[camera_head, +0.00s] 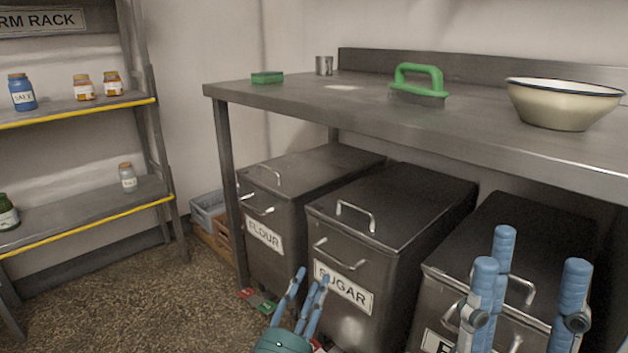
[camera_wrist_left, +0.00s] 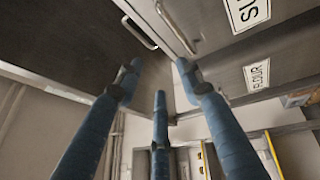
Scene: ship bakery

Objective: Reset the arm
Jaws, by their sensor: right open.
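My left gripper (camera_head: 312,277) is low in the head view, in front of the sugar bin (camera_head: 389,209). Its blue fingers are apart with nothing between them. In the left wrist view the same gripper (camera_wrist_left: 158,75) shows three separated, empty fingers pointing toward the bins. My right gripper (camera_head: 530,255) is at the lower right of the head view, in front of the right-hand bin (camera_head: 540,235), whose label is partly hidden. Its blue fingers are spread and empty. The wrists and most of both arms are out of the head view.
A metal table (camera_head: 300,95) above the bins holds a green sponge (camera_head: 267,78), a metal cup (camera_head: 324,66), a green-handled brush (camera_head: 418,84) and a cream bowl (camera_head: 564,105). The flour bin (camera_head: 300,170) stands left.

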